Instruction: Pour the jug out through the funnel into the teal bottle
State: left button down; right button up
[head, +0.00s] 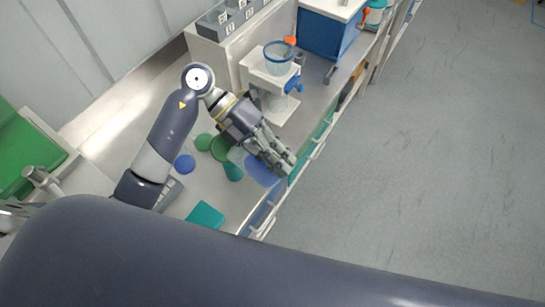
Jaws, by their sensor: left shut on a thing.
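My left gripper (281,160) is over the front part of the bench, its fingers shut on a see-through jug with blue in it (260,170). The jug looks tilted, and the fingers hide part of it. The teal bottle (234,173) stands just left of the jug. A green round shape (219,149), which may be the funnel, shows behind the bottle. I cannot tell whether it sits in the bottle's mouth, nor whether any liquid is flowing. My right gripper is not in view.
A blue disc (184,164), a green disc (203,141) and a teal square (205,217) lie on the bench. A white stand with a clear blue-rimmed vessel (279,58) is behind the gripper. A blue box (328,34) stands farther back. Open floor lies right.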

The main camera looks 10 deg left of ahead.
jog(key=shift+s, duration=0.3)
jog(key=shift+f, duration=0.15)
pick_arm(q)
jog(key=shift+w+a+r+h+b, duration=0.1)
jog(key=shift+a+r+h+b, duration=0.2)
jog(key=shift+r+h+b, duration=0.15)
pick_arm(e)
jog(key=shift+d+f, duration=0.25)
pick_arm(q)
jog(key=shift+a+r+h, duration=0.1)
jog(key=shift+h, duration=0.15)
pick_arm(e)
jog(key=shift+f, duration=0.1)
pick_arm(q)
jog(key=shift+w+a+r+h+b, duration=0.2)
jog(key=shift+a+r+h+b, duration=0.2)
jog(key=shift+h, duration=0.1)
jog(key=shift+a+r+g+h, duration=0.25)
jog(key=shift+r+g+h, duration=0.05)
jog(key=shift+g, duration=0.2)
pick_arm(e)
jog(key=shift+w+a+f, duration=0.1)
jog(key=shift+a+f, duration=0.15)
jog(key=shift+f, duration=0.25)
pick_arm(q)
jog(key=shift+w, duration=0.1)
